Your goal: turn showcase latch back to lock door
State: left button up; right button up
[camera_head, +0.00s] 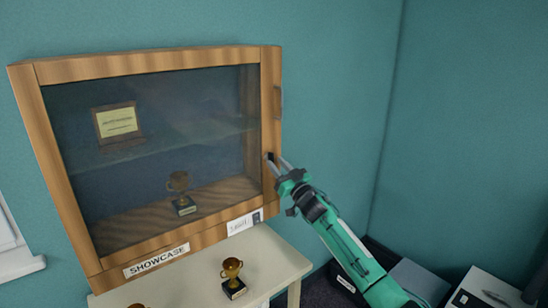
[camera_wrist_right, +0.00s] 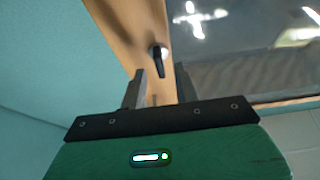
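The wooden showcase (camera_head: 155,60) hangs on the wall with its glass door shut against the frame, as far as I can see. The latch (camera_wrist_right: 159,62) is a small dark lever on a bright round base on the wooden door frame; in the wrist view its lever points down, slightly tilted. In the head view the latch (camera_head: 270,157) is a small dark spot on the right stile. My right gripper (camera_head: 279,163) is at that stile, fingers toward the latch. In the wrist view the right gripper (camera_wrist_right: 160,74) is open, with the latch just beyond and between its fingertips. My left gripper is out of view.
A door handle (camera_head: 278,102) is above the latch. Behind the glass are a plaque (camera_head: 117,122) and a trophy (camera_head: 182,192). Below, a pale table (camera_head: 275,258) holds another trophy (camera_head: 232,278). Boxes (camera_head: 415,278) stand at lower right. The wall right of the showcase is clear.

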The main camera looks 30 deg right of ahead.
aim_at(267, 159)
jog(key=shift+p+x, duration=0.3)
jog(key=shift+x, duration=1)
grip_shut()
jog(key=shift+n, duration=0.5)
jog(key=n+y+b, duration=0.1)
jog(key=n+y, duration=0.1)
jog(key=n, duration=0.2)
jog(key=shift+d+g+y, duration=0.1)
jog(key=shift+g+y, duration=0.2)
jog(key=shift+g, duration=0.1)
jog(key=n+y, duration=0.1)
jog(key=n, duration=0.2)
jog(key=n+g+y, duration=0.1)
jog(key=n, duration=0.2)
jog(key=shift+r+n+g+y+b, duration=0.1)
jog(key=shift+n+g+y+b, duration=0.2)
jog(key=shift+y+b, duration=0.1)
jog(key=n+g, duration=0.1)
jog(key=n, duration=0.1)
jog(key=n+g+y+p, duration=0.1)
jog(key=n, duration=0.2)
jog(key=shift+r, duration=0.15)
jog(key=n+g+p, duration=0.2)
jog(key=n, duration=0.3)
jog(key=shift+n, duration=0.3)
